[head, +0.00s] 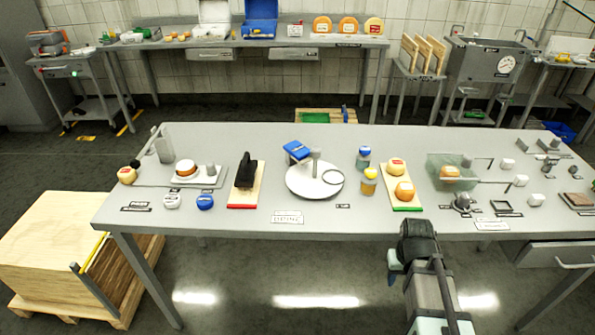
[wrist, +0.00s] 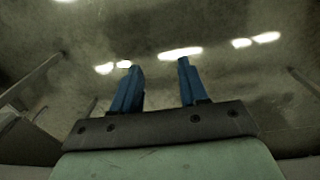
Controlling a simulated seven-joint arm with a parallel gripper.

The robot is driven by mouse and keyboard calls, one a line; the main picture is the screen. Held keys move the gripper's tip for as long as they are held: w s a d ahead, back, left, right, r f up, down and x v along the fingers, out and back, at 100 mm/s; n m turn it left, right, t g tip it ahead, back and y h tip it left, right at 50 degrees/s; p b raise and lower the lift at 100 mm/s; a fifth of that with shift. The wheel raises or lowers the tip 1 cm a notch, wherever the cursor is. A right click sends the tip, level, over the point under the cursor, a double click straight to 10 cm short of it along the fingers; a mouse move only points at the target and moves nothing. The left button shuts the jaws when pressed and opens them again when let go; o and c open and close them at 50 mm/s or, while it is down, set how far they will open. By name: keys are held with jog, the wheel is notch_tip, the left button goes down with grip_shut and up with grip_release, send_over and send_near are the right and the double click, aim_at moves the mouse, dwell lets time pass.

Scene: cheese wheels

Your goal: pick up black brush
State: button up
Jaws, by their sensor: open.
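The black brush (head: 246,171) is a dark upright shape on a wooden board with a red front edge (head: 243,205), left of the middle of the long grey table. Its bristles and handle are too small to make out clearly. My gripper (wrist: 157,65) shows two blue fingers spread apart with nothing between them. In the head view, my arm's end is at the table's front edge, well to the right of the brush and nearer the camera. The fingertips are hidden there. The wrist view shows only dark floor and table legs, no brush.
A white round turntable (head: 300,184) with a blue item (head: 297,150) stands right of the brush. A grey tray (head: 150,178) and white and blue rings (head: 205,201) lie left. Jars and cheeses on a green-edged board (head: 407,208) stand between the turntable and a clear bin (head: 434,171).

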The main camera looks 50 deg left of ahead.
jog(key=s+a+r, duration=0.1)
jog(key=a+r, duration=0.3)
jog(key=a+r+n+t+y, duration=0.1)
jog(key=a+r, duration=0.3)
jog(key=s+a+r+n, duration=0.1)
jog(key=a+r, duration=0.3)
jog(key=r, duration=0.1)
jog(key=shift+s+r, duration=0.1)
jog(key=shift+s, duration=0.2)
jog(key=m+g+y, duration=0.1)
jog(key=g, duration=0.2)
send_near(245, 159)
jog(key=f, duration=0.5)
jog(key=shift+s+a+f, duration=0.25)
jog(key=shift+a+f, duration=0.05)
jog(key=shift+a, duration=0.1)
jog(key=shift+s+a+f, duration=0.1)
jog(key=shift+s+f, duration=0.1)
jog(key=shift+f, duration=0.65)
jog(key=shift+s+a+f, duration=0.15)
jog(key=shift+f, duration=0.7)
jog(key=shift+s+a+f, duration=0.1)
jog(key=shift+s+f, duration=0.1)
jog(key=shift+f, duration=0.65)
jog(key=shift+c, duration=0.2)
grip_shut()
